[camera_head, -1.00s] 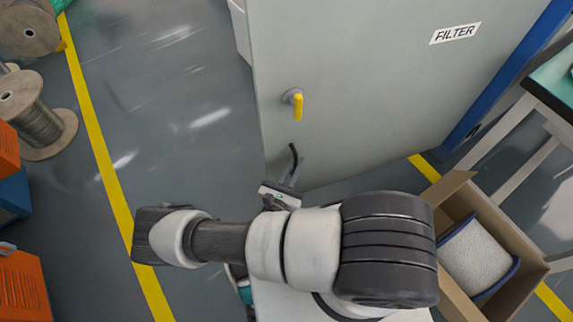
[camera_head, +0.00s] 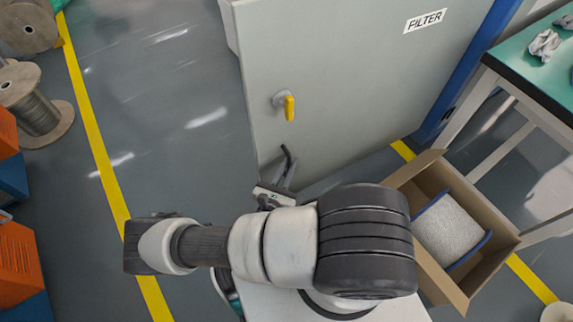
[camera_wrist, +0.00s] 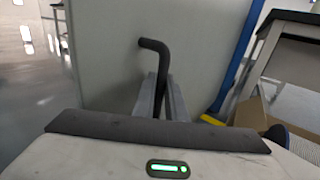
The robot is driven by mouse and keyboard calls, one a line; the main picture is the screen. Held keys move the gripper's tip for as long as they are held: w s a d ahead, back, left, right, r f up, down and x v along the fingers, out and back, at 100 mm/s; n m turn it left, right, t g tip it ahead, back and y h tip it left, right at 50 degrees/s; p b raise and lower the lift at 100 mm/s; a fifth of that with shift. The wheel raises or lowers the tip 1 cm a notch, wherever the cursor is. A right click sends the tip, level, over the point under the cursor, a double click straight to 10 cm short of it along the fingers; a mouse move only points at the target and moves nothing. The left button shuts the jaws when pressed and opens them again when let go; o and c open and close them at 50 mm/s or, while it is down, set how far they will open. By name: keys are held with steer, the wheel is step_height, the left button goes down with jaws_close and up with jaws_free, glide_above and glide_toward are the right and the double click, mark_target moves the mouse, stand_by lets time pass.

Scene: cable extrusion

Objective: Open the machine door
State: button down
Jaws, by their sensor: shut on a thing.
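The machine door is a tall grey panel (camera_head: 335,70) marked FILTER, with a yellow latch handle (camera_head: 289,105) pointing down. A black bent bar handle (camera_head: 287,153) is low near the door's left edge. It also shows in the wrist view (camera_wrist: 155,46), rising between the fingers and bending left at the top. My gripper (camera_head: 284,177) is shut on this bar; the two grey fingers lie either side of it in the wrist view (camera_wrist: 161,95). I cannot tell whether the door is ajar.
An open cardboard box (camera_head: 480,250) with a white spool (camera_head: 447,230) stands at right. A green-topped table (camera_head: 520,70) is at the upper right. Wooden cable reels (camera_head: 38,105) and orange bins (camera_head: 22,265) line the left. The floor left of the door is clear.

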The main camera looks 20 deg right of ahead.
steer(key=shift+s+d, duration=0.1)
steer(key=shift+d, duration=0.15)
steer(key=c, duration=1.8)
jaws_free()
steer(key=shift+c, duration=0.2)
steer(key=shift+o, duration=0.2)
steer(key=shift+a, duration=0.1)
steer(key=shift+a, duration=0.15)
